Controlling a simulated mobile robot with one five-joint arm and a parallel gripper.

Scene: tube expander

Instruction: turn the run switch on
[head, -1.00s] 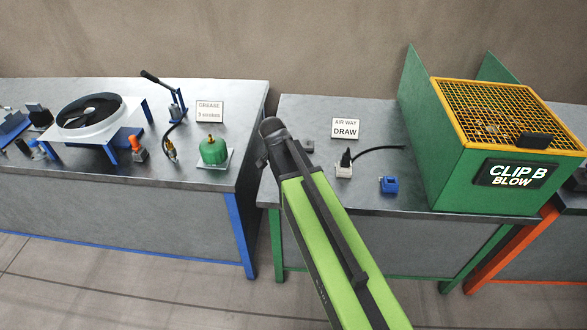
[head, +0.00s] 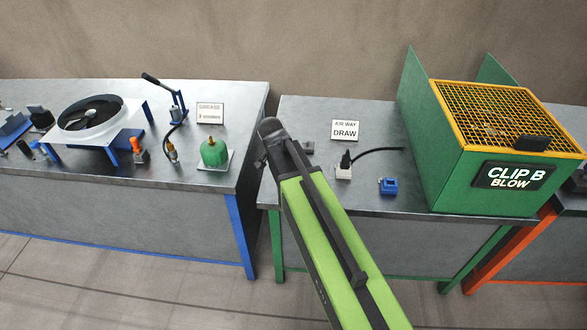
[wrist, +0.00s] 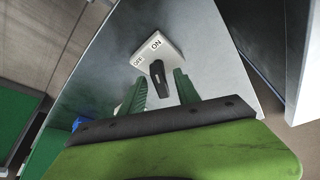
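In the wrist view the run switch shows as a black lever (wrist: 157,75) on a white plate (wrist: 170,45) marked OFF and ON. The lever's upper end lies near the plate's lower edge, below the two words; I cannot tell which word it is set to. My gripper (wrist: 160,79) is open, with one green finger to the left of the lever and one to the right. Gaps show between the lever and the fingers. In the head view my green arm reaches over the middle bench, and the switch and fingertips are hidden.
A green canister (head: 214,152) stands on the left bench.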

